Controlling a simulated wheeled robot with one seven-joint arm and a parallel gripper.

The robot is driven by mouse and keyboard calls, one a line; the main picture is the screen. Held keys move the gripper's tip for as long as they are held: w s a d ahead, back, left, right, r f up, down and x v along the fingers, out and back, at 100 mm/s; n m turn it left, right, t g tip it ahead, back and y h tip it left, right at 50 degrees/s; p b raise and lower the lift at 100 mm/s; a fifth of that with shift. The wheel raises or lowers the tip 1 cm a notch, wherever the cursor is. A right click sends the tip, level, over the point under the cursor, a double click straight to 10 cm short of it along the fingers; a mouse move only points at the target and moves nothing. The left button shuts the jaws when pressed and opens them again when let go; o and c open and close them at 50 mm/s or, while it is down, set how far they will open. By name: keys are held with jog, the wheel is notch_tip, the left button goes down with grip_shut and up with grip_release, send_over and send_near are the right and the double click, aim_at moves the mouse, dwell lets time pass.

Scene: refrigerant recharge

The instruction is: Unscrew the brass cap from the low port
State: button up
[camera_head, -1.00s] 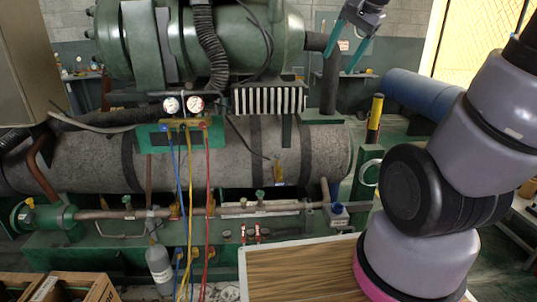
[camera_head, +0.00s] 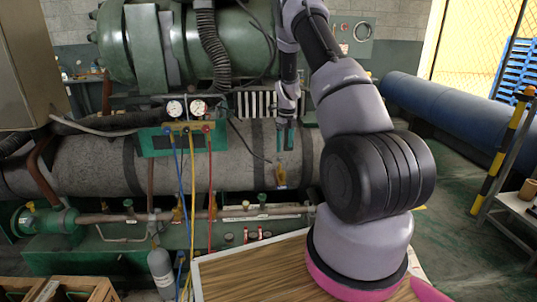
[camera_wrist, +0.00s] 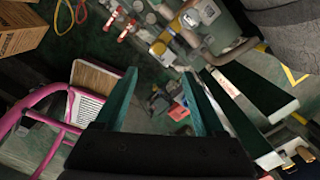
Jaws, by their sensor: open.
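My gripper (camera_head: 285,147) hangs fingers down in front of the grey insulated tank (camera_head: 95,165), near the middle of the head view. In the wrist view its two green fingers (camera_wrist: 158,73) are spread apart with nothing between them. Below the tank runs a copper-coloured pipe (camera_head: 110,217) with small brass and green-topped fittings, including a brass fitting (camera_head: 180,211) by the hoses. Gold-coloured fittings (camera_wrist: 158,47) show beyond the fingertips in the wrist view. I cannot tell which part is the low port's cap; my arm hides the pipe's right end.
A gauge manifold (camera_head: 185,128) with blue, yellow and red hoses hangs in front of the tank. A wood-topped table (camera_head: 250,265) stands in front. A grey bottle (camera_head: 161,268) and wooden crates (camera_head: 75,288) are at lower left. A blue tank (camera_head: 440,110) lies at right.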

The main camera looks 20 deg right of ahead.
jog(key=m, duration=0.1)
send_over(282, 172)
jog(key=shift+g, duration=0.3)
notch_tip(282, 172, down, 6)
jog(key=shift+w+d+r, duration=0.15)
jog(key=shift+r, duration=0.05)
notch_tip(282, 172, down, 8)
jog(key=shift+f, duration=0.1)
jog(key=shift+r, duration=0.2)
jog(key=shift+f, duration=0.15)
grip_shut()
dwell(0.8)
dwell(0.3)
jog(key=n, duration=0.3)
dwell(0.3)
